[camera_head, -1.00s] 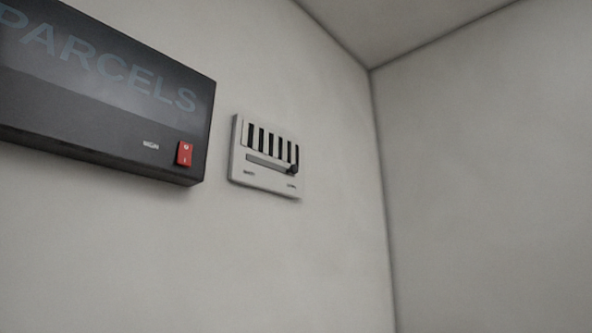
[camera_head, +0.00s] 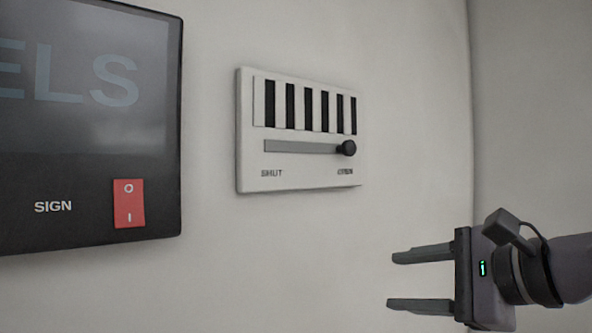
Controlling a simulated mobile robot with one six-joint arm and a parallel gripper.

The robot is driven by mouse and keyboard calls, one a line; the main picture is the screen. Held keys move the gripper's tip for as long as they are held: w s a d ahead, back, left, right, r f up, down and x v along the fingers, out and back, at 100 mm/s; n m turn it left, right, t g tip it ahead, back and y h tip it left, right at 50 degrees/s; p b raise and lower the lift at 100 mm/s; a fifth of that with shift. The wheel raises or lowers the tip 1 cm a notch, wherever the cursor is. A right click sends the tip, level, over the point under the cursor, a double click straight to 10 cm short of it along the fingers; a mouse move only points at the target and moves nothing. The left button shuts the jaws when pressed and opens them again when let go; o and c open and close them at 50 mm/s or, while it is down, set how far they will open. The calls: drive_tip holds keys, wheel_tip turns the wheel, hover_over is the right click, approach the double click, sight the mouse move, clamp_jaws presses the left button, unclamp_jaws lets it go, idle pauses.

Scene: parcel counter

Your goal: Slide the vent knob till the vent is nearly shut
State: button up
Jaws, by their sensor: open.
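The vent (camera_head: 250,130) is a pale plate on the wall with dark upright slots showing between light slats. Its black round knob (camera_head: 347,148) sits at the right end of a grey horizontal track (camera_head: 298,147), above the label that seems to read OPEN. The label SHUT (camera_head: 271,173) is below the track's left end. My gripper (camera_head: 391,281) is at the lower right, below and to the right of the knob. Its two fingers point left, apart and empty, and touch nothing that I can see.
A dark PARCELS sign box (camera_head: 85,150), partly out of view, hangs on the wall at the left, with a red rocker switch (camera_head: 129,203). The wall (camera_head: 290,260) below the vent is bare. A room corner is at the right.

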sight(352, 148)
drive_tip(key=d+r+m+t+y+p, duration=0.1)
drive_tip(key=d+r+t+p, duration=0.15)
drive_tip(key=r, duration=0.75)
drive_tip(key=d+r+m+t+y+p, duration=0.1)
drive_tip(key=d+r+m+p, duration=0.2)
drive_tip(key=r, duration=0.7)
drive_tip(key=shift+n, duration=0.7)
drive_tip(key=p+x, duration=0.2)
drive_tip(key=x, duration=0.3)
drive_tip(key=p+x, duration=0.2)
drive_tip(key=x, duration=0.3)
drive_tip(key=p+x, duration=0.2)
drive_tip(key=x, duration=0.3)
drive_tip(key=shift+a+f, duration=0.25)
drive_tip(key=shift+a, duration=0.25)
drive_tip(key=shift+w+a, duration=0.2)
drive_tip(key=shift+w, duration=0.15)
drive_tip(key=shift+w+f, duration=0.2)
drive_tip(key=shift+w, duration=0.05)
drive_tip(key=shift+s, duration=0.2)
drive_tip(key=c, duration=0.5)
clamp_jaws()
